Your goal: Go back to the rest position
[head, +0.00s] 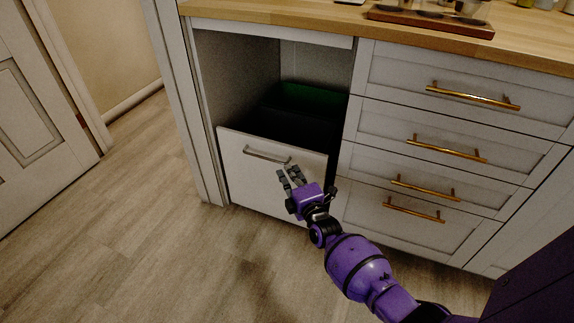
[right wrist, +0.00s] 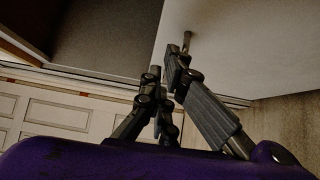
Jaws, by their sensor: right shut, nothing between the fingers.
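My right gripper (head: 290,174) is in front of the low pull-out bin drawer (head: 250,178), close to its handle (head: 267,155). In the right wrist view its dark fingers (right wrist: 168,68) come together at the tips with nothing between them. The drawer handle shows there just beyond the fingertips (right wrist: 187,40). I cannot tell if the fingertips touch the drawer. My left gripper is in neither view.
The cabinet opening above the drawer front holds dark bins, one with a green rim (head: 310,98). Drawers with brass handles (head: 447,148) stand to the right. A wooden counter (head: 290,22) with a tray (head: 430,22) is above. Floor (head: 130,220) is clear at left, by a door (head: 35,130).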

